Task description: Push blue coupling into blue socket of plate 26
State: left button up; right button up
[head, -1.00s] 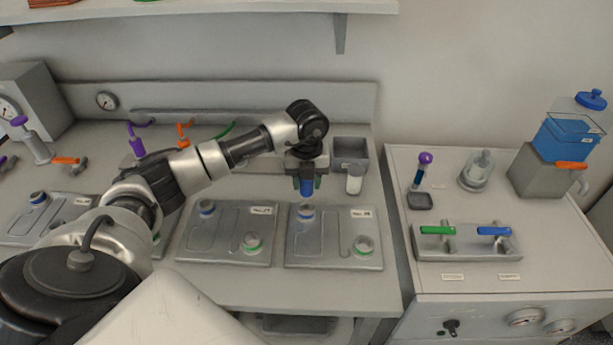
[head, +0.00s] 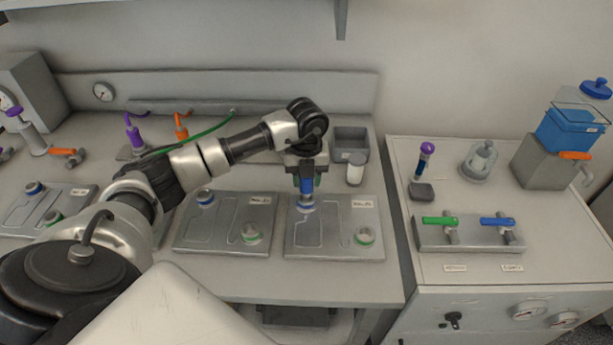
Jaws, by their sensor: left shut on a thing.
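My left gripper (head: 306,184) is shut on the blue coupling (head: 307,188), pointing down over the right-hand bench plate (head: 336,242). The coupling's lower end meets the blue-ringed socket (head: 306,207) at that plate's upper left; I cannot tell how deep it sits. My right gripper is not in view.
A similar plate (head: 222,238) lies just left, and another farther left. A grey bin (head: 351,141) and white-capped jar (head: 356,168) stand behind the right plate. A side cabinet with green (head: 440,221) and blue (head: 497,222) valve handles stands right, across a gap.

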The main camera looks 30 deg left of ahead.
aim_at(306, 186)
pick_arm(q)
jog(key=shift+f, duration=0.1)
jog(key=shift+f+b, duration=0.35)
jog(key=shift+f, duration=0.05)
dwell(0.3)
jog(key=shift+f+b, duration=0.35)
jog(key=shift+f, duration=0.1)
jog(key=shift+f+b, duration=0.45)
jog(key=shift+f, duration=0.15)
dwell(0.3)
